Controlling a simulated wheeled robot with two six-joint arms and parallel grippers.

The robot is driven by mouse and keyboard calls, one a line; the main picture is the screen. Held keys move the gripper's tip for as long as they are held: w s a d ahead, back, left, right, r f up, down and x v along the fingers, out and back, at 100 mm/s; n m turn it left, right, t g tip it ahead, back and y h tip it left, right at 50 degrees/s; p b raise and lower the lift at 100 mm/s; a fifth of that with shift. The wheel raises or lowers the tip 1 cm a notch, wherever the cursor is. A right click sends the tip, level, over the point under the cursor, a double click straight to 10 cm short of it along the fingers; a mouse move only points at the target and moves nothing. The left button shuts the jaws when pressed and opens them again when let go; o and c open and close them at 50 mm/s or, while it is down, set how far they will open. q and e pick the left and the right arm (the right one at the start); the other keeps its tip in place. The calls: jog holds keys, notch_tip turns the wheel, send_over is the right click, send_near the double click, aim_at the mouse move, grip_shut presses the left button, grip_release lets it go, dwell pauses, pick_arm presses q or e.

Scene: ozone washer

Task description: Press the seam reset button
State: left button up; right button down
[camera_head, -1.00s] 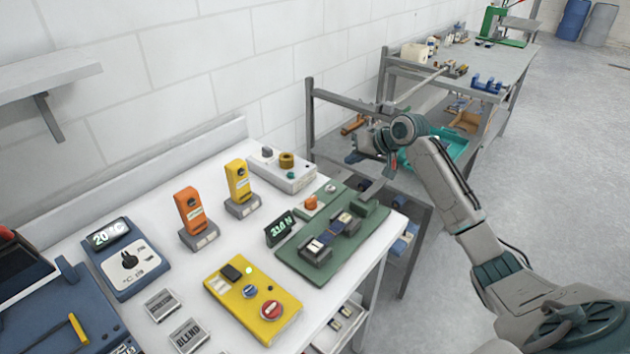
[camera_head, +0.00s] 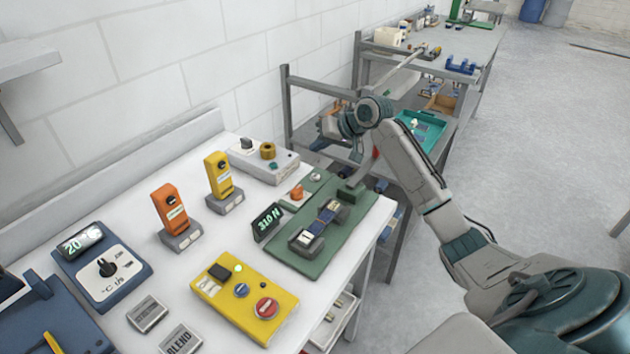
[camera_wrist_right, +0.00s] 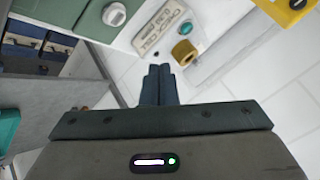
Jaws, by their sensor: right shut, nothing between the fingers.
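No readable label marks a seam reset button. A white box (camera_head: 283,173) at the back of the table carries an ochre knob (camera_head: 267,151) and a small teal-green button; in the right wrist view that green button (camera_wrist_right: 185,30) is clear beside the ochre knob. A yellow panel (camera_head: 222,300) at the front has a blue button (camera_head: 241,290) and a red button (camera_head: 266,308). My right gripper (camera_wrist_right: 159,72) is shut and empty, apart from the buttons. In the head view it is near the table's back right corner, its tips hard to make out. My left gripper is not in view.
Orange (camera_head: 171,211) and yellow (camera_head: 218,175) upright units stand left of the white box. A metal rack (camera_head: 287,105) stands behind my right arm.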

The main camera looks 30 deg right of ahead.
aim_at(319, 177)
notch_tip(319, 177, down, 4)
jog(key=b, duration=0.3)
jog(key=shift+s+b, duration=0.1)
jog(key=shift+b, duration=0.2)
jog(key=shift+f, duration=0.7)
jog(key=shift+f+b, duration=0.3)
jog(key=shift+f, duration=0.25)
jog(key=shift+f, duration=0.15)
dwell(0.5)
jog(key=shift+f, duration=0.1)
jog(key=shift+f+p, duration=0.25)
jog(key=shift+p, duration=0.05)
